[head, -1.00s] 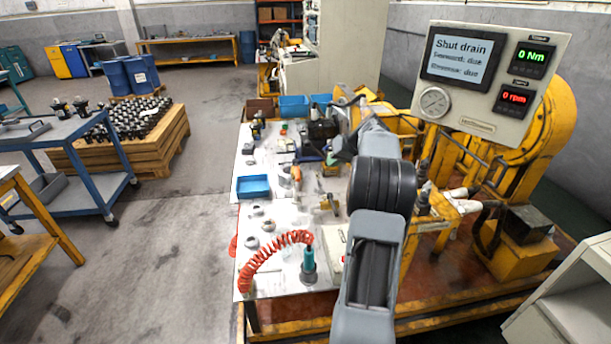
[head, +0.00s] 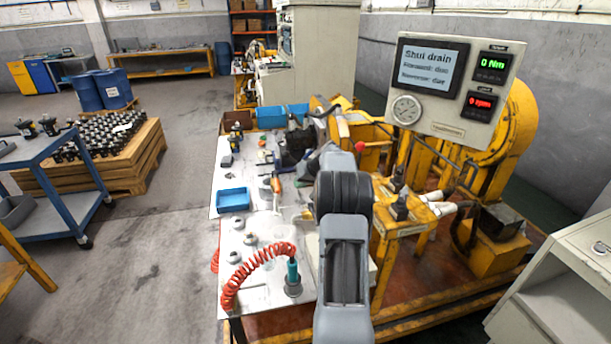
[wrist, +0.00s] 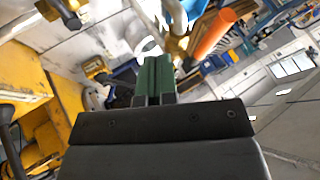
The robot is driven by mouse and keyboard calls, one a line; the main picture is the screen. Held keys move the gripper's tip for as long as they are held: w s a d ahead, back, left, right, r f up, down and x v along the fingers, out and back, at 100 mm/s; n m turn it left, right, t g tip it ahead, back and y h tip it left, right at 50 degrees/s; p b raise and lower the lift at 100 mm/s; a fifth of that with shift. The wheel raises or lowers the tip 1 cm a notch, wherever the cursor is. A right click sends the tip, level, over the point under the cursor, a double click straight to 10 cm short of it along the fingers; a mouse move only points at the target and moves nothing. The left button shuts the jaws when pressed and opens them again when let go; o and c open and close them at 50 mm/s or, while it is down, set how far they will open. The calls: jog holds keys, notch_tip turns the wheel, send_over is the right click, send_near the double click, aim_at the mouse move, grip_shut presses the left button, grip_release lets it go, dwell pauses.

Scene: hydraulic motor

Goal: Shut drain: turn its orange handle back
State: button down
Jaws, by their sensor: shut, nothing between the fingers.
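My gripper (wrist: 154,72) shows in the wrist view with its green fingers shut together and nothing between them. An orange cylindrical handle (wrist: 209,36) is right of and above the fingertips in that view, apart from them. I cannot tell for sure whether it is the drain's handle. In the head view my arm hides the gripper, and an orange-handled item (head: 277,185) lies among the tools on the bench. The display panel (head: 455,85) reads "Shut drain", with green 0 Nm and a red rpm readout.
The white bench (head: 260,220) carries a blue tray (head: 233,199), a coiled red hose (head: 245,262) and small parts. The yellow machine (head: 510,130) stands at the right, with a red knob (head: 360,146) near my arm. A grey cabinet (head: 565,270) is at lower right.

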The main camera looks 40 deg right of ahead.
aim_at(276, 183)
jog(key=w+a, duration=0.2)
jog(key=w+a+p, duration=0.1)
jog(key=a, duration=0.1)
jog(key=shift+f, duration=0.35)
jog(key=shift+a+m+h+b, duration=0.3)
jog(key=shift+a+m, duration=0.05)
jog(key=shift+m, duration=0.15)
